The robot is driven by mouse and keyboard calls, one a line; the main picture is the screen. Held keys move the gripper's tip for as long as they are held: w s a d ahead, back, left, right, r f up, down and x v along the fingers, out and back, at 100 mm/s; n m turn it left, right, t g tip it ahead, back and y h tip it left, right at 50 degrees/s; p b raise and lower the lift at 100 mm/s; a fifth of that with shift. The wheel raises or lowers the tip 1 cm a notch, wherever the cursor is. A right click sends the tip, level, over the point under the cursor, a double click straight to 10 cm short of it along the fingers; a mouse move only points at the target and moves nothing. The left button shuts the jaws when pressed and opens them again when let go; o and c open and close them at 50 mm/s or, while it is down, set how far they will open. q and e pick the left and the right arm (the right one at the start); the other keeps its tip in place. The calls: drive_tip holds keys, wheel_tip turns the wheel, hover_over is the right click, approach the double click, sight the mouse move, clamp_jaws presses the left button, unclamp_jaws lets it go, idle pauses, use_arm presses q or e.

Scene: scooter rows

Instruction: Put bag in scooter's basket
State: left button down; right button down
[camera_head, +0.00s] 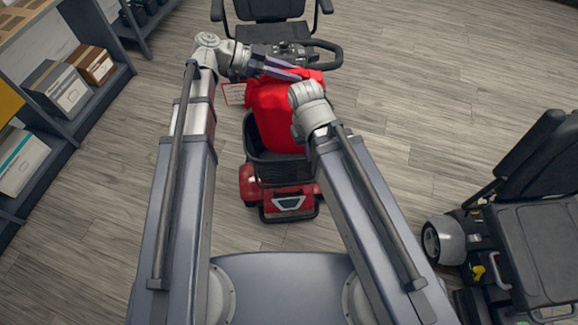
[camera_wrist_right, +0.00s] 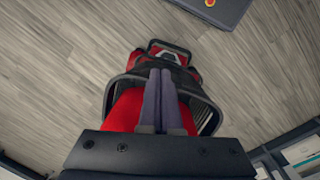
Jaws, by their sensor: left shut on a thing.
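The red bag (camera_head: 270,115) stands upright, its lower end within the rim of the black basket (camera_head: 272,170) on the red scooter (camera_head: 290,205). I cannot tell whether it rests on the basket floor. My left gripper (camera_head: 285,69) is shut on the bag's top edge. My right gripper is hidden behind its own wrist in the head view. In the right wrist view its fingers (camera_wrist_right: 160,80) are together over the basket (camera_wrist_right: 206,112), with the red bag (camera_wrist_right: 122,112) beside and beneath them.
The scooter's handlebar (camera_head: 325,52) and black seat (camera_head: 270,8) are beyond the bag. Another scooter with a black seat (camera_head: 540,245) stands at the right. Shelves with boxes (camera_head: 58,88) line the left. Wooden floor between is clear.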

use_arm(q)
wheel_tip(320, 180, down, 8)
drive_tip(key=n+t+b, duration=0.1)
drive_tip(key=b, duration=0.6)
drive_tip(key=shift+a, duration=0.3)
wheel_tip(320, 180, down, 10)
drive_tip(key=b, duration=1)
drive_tip(key=shift+r, duration=0.1)
drive_tip(key=c, duration=1.2)
unclamp_jaws()
drive_tip(key=shift+f+b, duration=0.2)
drive_tip(key=shift+b, duration=0.1)
drive_tip(key=o, duration=0.5)
drive_tip(key=shift+r, duration=0.1)
